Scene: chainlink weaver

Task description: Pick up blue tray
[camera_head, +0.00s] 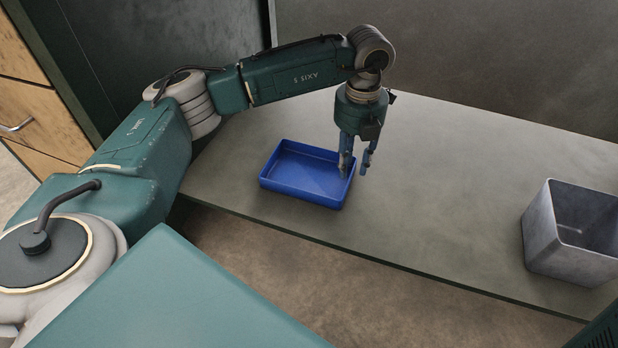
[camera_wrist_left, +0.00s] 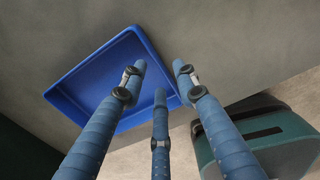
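The blue tray (camera_head: 296,177) is a shallow rectangular tray lying flat and empty on the grey surface in the head view. My left gripper (camera_head: 356,172) points down at the tray's right end, with one finger in front of the right wall and another beyond it to the right. In the left wrist view, the blue tray (camera_wrist_left: 88,80) lies beyond the spread fingers of my left gripper (camera_wrist_left: 160,85). The fingers are apart with nothing held between them. Whether they touch the rim I cannot tell. My right gripper is not in view.
A grey open bin (camera_head: 545,235) stands at the right on the same grey surface (camera_head: 450,200). The surface between tray and bin is clear. A dark wall rises behind, and wooden drawers (camera_head: 35,120) stand at the far left.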

